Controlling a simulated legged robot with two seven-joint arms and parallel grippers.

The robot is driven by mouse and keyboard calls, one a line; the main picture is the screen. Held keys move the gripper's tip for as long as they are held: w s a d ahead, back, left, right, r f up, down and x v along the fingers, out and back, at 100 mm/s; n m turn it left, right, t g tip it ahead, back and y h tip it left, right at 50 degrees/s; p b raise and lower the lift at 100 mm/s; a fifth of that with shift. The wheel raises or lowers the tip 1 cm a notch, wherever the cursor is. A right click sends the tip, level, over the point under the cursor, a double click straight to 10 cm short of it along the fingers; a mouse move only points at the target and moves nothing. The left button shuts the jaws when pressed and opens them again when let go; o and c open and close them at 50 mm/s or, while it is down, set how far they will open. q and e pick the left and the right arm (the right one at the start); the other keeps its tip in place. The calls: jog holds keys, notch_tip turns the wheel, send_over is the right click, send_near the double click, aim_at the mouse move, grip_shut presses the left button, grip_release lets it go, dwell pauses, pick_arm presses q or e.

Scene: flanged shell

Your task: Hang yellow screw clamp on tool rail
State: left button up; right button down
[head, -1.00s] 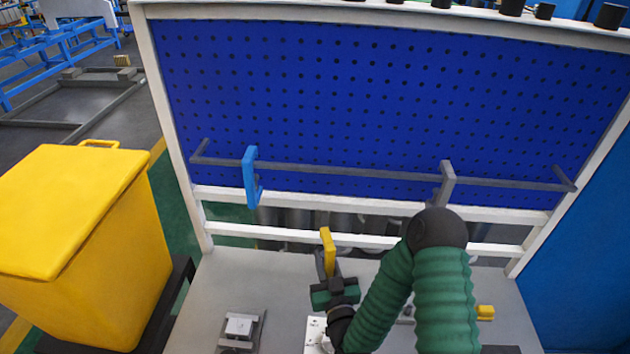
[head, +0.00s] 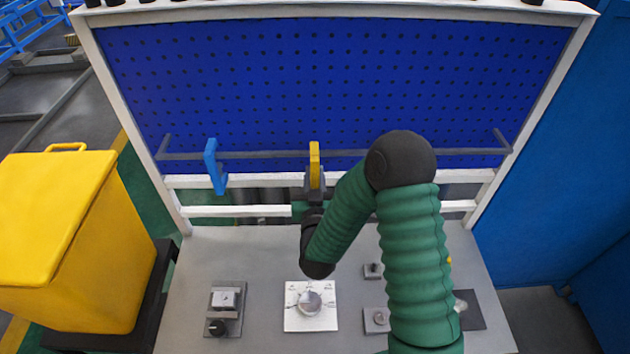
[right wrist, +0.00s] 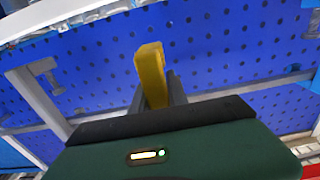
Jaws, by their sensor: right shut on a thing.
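The yellow screw clamp (head: 314,160) is upright in my right gripper (head: 315,186), which is shut on its lower part. It also shows in the right wrist view (right wrist: 151,76) between the dark fingers (right wrist: 158,99). In the head view the clamp's top overlaps the grey tool rail (head: 265,154), right of the blue clamp. I cannot tell whether it touches or hooks the rail. The rail also shows behind the clamp in the right wrist view (right wrist: 250,87). My left gripper is not in view.
A blue clamp (head: 211,165) hangs toward the rail's left end. The bench (head: 260,250) below carries a dial plate (head: 297,321) and small fixtures. A yellow bin (head: 75,240) stands left.

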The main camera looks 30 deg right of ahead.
pick_arm(q)
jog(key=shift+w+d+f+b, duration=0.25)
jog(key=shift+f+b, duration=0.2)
jog(key=shift+b, duration=0.05)
pick_arm(e)
jog(key=w+d, duration=0.1)
jog(key=w+d+f, duration=0.1)
jog(key=w, duration=0.1)
jog(key=w+d, duration=0.1)
jog(key=shift+w+f, duration=0.15)
jog(key=shift+f, duration=0.15)
jog(key=c, duration=1.3)
grip_release()
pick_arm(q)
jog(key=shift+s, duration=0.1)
pick_arm(e)
jog(key=shift+o, duration=0.5)
jog(key=shift+a, duration=0.15)
jog(key=shift+f, duration=0.1)
